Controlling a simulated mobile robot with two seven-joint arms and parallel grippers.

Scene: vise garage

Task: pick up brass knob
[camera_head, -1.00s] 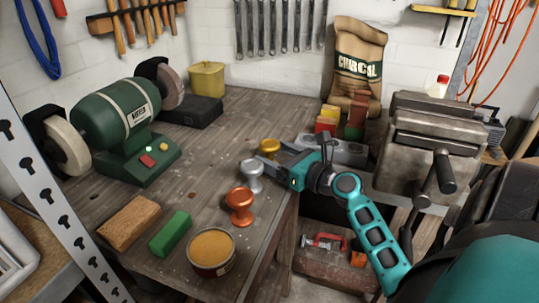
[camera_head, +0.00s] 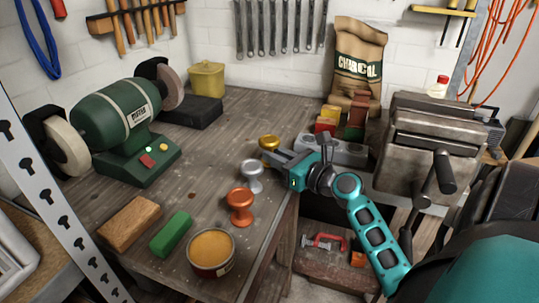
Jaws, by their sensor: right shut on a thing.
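The brass knob (camera_head: 269,142) is a gold, round-topped knob near the right edge of the workbench. My right gripper (camera_head: 272,156) reaches in from the right and is shut on the brass knob, its fingers around the part below the round top. The fingers hide the knob's lower part, so I cannot tell whether it touches the bench. A silver knob (camera_head: 252,176) stands just in front of the fingers, and a copper knob (camera_head: 240,206) stands nearer the camera. My left gripper is not in view.
A green bench grinder (camera_head: 118,125) stands at the left. A wooden block (camera_head: 129,222), a green bar (camera_head: 171,235) and an open tin (camera_head: 211,252) lie at the front. A grey block (camera_head: 343,152) and a vise (camera_head: 428,145) are at the right. The bench middle is clear.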

